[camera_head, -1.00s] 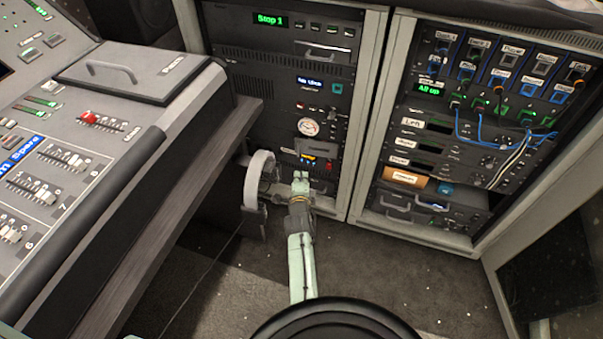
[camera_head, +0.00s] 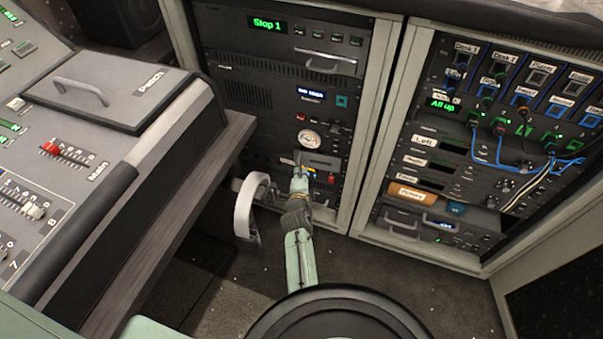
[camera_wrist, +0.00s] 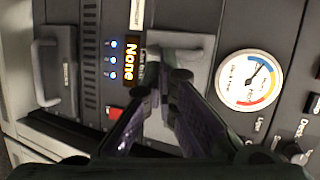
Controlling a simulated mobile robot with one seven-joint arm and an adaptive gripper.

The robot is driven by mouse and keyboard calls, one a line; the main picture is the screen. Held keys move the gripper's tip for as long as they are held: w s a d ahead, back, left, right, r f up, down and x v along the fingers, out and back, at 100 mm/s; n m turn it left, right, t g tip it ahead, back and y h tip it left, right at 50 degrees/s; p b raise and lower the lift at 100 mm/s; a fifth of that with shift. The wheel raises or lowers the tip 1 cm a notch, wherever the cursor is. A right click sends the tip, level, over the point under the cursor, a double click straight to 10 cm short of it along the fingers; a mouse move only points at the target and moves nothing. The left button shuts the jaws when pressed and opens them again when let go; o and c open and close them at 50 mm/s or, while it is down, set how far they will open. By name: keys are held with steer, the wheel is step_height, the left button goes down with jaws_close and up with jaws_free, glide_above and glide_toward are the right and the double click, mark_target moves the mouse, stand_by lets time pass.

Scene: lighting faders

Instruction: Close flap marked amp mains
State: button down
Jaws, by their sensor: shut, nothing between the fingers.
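A small grey flap (camera_head: 321,161) stands out from the left rack, below the round dial. I cannot read its marking, so I cannot confirm that it is the amp mains flap. In the wrist view a plain grey plate (camera_wrist: 184,45) that looks like this flap lies just beyond my fingertips, between an orange "None" display (camera_wrist: 129,62) and the dial (camera_wrist: 249,80). My gripper (camera_wrist: 161,84) is shut and empty. In the head view my gripper (camera_head: 299,171) is at the flap's left end. I cannot tell whether they touch.
A red switch (camera_head: 331,179) sits below the flap. A handled panel (camera_wrist: 52,72) is at the left of the wrist view. A curved white handle-like part (camera_head: 250,205) stands left of my arm, near the desk edge (camera_head: 165,220). The right rack has hanging cables (camera_head: 530,180).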

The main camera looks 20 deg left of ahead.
steer(key=shift+f, duration=0.1)
steer(key=w+b, duration=0.1)
steer(key=b, duration=0.1)
steer(key=a+b, duration=0.1)
steer(key=b, duration=0.1)
steer(key=shift+w+f, duration=0.15)
steer(key=shift+w, duration=0.2)
steer(key=shift+w+r, duration=0.1)
steer(key=shift+r, duration=0.15)
